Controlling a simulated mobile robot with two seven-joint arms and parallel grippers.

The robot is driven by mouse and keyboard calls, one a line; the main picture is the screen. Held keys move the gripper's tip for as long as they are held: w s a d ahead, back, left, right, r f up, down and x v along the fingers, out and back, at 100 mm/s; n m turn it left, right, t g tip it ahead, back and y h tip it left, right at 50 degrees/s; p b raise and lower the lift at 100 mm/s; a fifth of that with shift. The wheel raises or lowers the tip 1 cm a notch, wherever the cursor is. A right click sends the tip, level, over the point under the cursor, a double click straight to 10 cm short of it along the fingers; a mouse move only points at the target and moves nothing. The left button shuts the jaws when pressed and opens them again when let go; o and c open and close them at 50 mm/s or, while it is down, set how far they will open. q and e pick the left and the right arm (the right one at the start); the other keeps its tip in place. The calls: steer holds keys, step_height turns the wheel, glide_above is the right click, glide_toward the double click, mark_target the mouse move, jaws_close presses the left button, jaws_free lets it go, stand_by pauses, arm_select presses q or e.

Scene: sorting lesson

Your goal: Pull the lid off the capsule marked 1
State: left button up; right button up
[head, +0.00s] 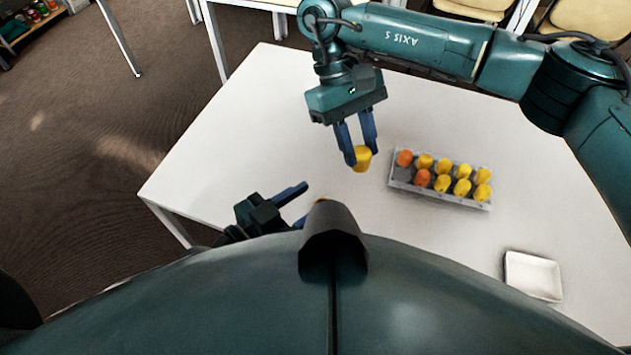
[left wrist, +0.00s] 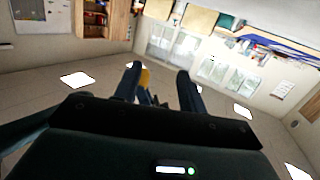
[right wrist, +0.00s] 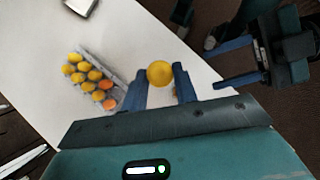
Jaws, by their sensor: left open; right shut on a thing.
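A yellow capsule (head: 362,158) is held between the blue fingers of my right gripper (head: 362,150), above the white table. The right wrist view shows its round yellow end (right wrist: 160,73) at the fingertips. No number on it can be read. My left gripper (head: 306,202) is open and empty near the table's front edge, to the left of the capsule and apart from it. In the left wrist view a yellow piece (left wrist: 145,77) shows partly hidden behind one open finger. The right wrist view also shows my left gripper (right wrist: 217,66) with its fingers apart.
A grey tray (head: 440,198) with two rows of yellow and orange capsules lies right of my right gripper. Its front left slot looks empty. A white square dish (head: 533,276) is at the front right. The left part of the white table (head: 240,130) is clear.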

mark_target(360, 164)
arm_select(q)
steer(key=w+d+r+m+g+h, duration=0.1)
steer(key=w+d+r+m+h, duration=0.1)
steer(key=w+d+r, duration=0.2)
steer(key=shift+w+d+r+h, duration=0.2)
steer(key=shift+d+r+h, duration=0.1)
steer(key=shift+d, duration=1.45)
steer(key=shift+c, duration=0.3)
steer(key=c, duration=0.5)
steer(key=shift+f, duration=0.1)
arm_select(e)
steer(key=shift+r, duration=0.25)
steer(key=shift+r, duration=0.1)
steer(key=shift+c, duration=0.3)
steer(key=shift+c, duration=0.7)
steer(key=shift+r, duration=2.45)
